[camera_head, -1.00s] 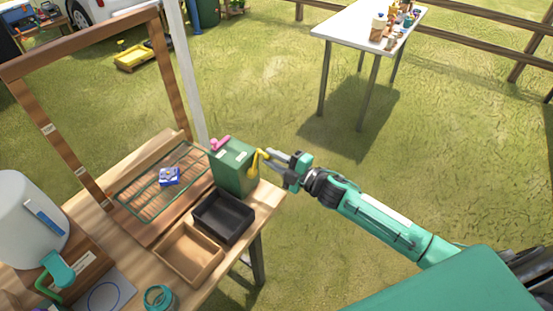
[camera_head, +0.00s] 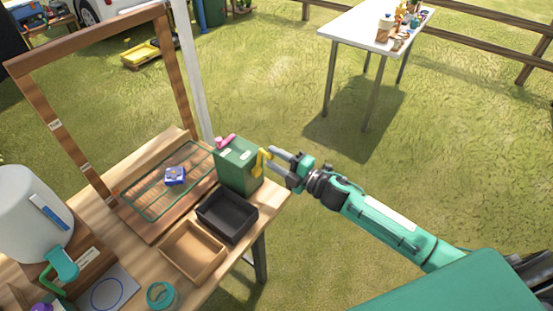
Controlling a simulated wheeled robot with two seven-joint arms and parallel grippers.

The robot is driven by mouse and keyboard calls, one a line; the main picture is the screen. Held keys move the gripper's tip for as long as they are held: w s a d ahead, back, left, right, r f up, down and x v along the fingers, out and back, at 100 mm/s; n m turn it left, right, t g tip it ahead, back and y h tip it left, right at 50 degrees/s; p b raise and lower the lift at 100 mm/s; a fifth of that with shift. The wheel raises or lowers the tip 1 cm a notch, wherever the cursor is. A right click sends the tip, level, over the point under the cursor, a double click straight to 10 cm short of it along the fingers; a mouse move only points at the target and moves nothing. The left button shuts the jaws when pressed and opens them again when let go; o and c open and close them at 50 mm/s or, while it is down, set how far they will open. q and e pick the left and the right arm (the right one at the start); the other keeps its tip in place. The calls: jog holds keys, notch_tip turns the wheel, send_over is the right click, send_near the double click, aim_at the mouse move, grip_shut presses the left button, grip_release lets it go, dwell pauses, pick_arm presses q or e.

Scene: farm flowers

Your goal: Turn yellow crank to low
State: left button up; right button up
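The yellow crank (camera_head: 261,164) is on the right side of a green box (camera_head: 236,168) at the table's right corner. My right gripper (camera_head: 272,160) is at the crank, its fingers pointing left toward it. The fingers look spread a little, but the crank overlaps the tips and I cannot tell whether they grip it. A pink piece (camera_head: 226,141) lies on top of the green box. Any low mark is too small to read. My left gripper is not in view.
A black tray (camera_head: 207,222) and a wooden tray (camera_head: 168,244) stand in front of the green box. A wire rack (camera_head: 150,207) with a blue box (camera_head: 175,176) lies to the left. A wooden frame (camera_head: 180,70) rises behind. Open grass lies right of the table.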

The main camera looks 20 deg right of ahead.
jog(key=shift+d, duration=0.1)
jog(key=b+v, duration=0.4)
jog(key=v, duration=0.9)
jog(key=shift+s+d, duration=0.15)
jog(key=shift+s, duration=0.15)
dwell(0.3)
